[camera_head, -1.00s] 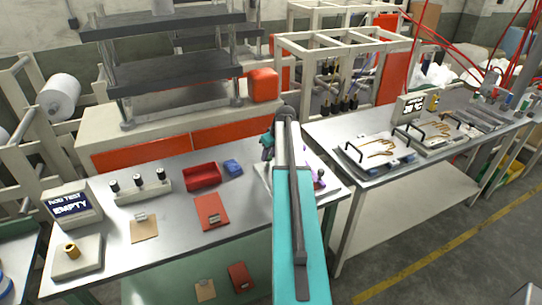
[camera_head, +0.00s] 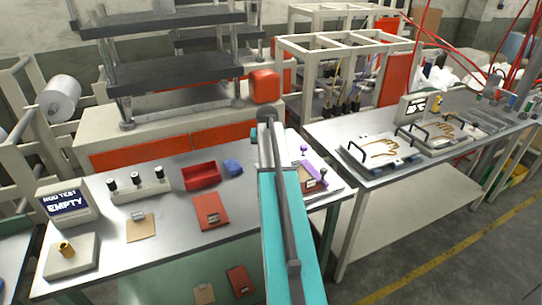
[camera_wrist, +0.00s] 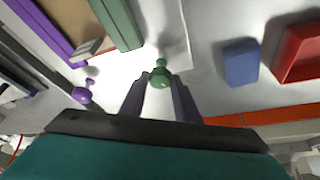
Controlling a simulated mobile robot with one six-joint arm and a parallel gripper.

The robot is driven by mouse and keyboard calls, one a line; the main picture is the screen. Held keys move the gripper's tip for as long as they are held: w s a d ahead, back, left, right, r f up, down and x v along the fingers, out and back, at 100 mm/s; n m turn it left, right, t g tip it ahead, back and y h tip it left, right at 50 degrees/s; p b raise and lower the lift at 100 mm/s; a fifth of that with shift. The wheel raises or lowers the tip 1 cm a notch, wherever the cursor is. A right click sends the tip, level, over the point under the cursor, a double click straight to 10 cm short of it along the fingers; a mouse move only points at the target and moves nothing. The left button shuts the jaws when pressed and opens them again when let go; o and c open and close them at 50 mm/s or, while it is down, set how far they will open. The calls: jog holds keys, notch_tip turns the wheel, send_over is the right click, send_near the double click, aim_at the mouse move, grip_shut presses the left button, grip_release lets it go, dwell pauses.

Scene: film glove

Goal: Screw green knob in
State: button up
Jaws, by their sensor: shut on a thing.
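In the wrist view, the green knob (camera_wrist: 160,78) sits between the two dark fingertips of my gripper (camera_wrist: 159,88), which is shut on it. A green bar (camera_wrist: 118,22) lies just beyond, on the bright plate (camera_wrist: 162,32); a small gap shows between its near end and the knob. Whether the knob's stem sits in a hole cannot be told. A purple bar (camera_wrist: 50,28) and a purple knob (camera_wrist: 82,93) are to the left. In the head view, my arm hides the gripper and green knob; the purple bar (camera_head: 312,163) shows right of the arm.
A blue block (camera_wrist: 241,62) and a red tray (camera_wrist: 302,52) are right of the gripper in the wrist view. In the head view, a red clipboard (camera_head: 211,212) and a rack of black knobs (camera_head: 138,185) stand left. Another bench (camera_head: 350,142) is at right.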

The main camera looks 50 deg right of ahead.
jog(key=m+g+b, duration=0.1)
jog(key=m, duration=0.1)
jog(key=m+h+b, duration=0.1)
jog(key=m, duration=0.2)
jog(key=shift+w+d+g, duration=0.1)
jog(key=shift+d+g, duration=0.05)
jog(key=shift+g, duration=0.25)
jog(key=shift+m+g+b, duration=0.55)
jog(key=shift+m+g, duration=0.05)
jog(key=shift+m, duration=1)
jog(key=o, duration=1.1)
jog(key=shift+c, duration=0.2)
jog(key=shift+a+r, duration=0.15)
jog(key=shift+a, duration=0.05)
